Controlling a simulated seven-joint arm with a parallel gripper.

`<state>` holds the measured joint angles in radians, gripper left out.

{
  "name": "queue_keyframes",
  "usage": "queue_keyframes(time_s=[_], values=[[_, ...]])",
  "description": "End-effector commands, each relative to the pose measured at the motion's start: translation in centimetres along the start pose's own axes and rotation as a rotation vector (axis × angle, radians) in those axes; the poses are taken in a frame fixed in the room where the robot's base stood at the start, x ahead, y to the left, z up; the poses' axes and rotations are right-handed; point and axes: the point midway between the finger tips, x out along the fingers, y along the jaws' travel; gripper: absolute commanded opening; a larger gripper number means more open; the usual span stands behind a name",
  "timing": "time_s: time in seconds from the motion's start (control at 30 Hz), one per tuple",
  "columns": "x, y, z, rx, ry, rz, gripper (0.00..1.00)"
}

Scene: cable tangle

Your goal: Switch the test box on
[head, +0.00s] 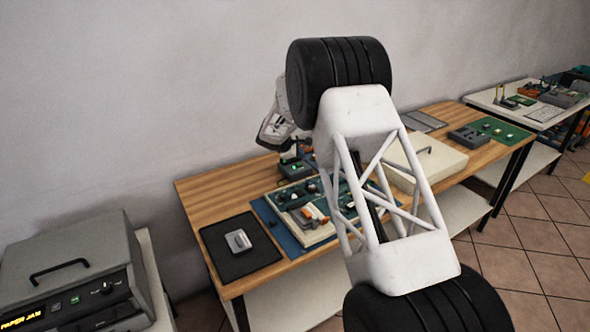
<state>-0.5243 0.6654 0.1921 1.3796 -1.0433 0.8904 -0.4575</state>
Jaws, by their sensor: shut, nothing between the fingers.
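A small dark box (296,170) with a lit green spot stands at the back of the wooden table; it looks like the test box, but its switch is too small to make out. My gripper (294,152) is close above this box, small and partly hidden behind my arm. It is shut and empty. I cannot tell whether its fingertips touch the box.
A cream tray (291,226) with small parts lies on a blue mat (268,217). A black mat (215,237) holds a grey object (238,241). A cream lidded case (437,163) stands right of my arm. A grey machine (75,250) reading "PAPER JAM" is at left.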

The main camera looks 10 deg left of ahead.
Motion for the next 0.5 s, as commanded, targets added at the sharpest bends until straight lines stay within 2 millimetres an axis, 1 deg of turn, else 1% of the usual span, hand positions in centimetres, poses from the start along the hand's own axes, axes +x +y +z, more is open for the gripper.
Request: queue_keyframes(time_s=[0.5], values=[[-2.5,1.8,1.8,0.001,0.001,0.000,0.00]])
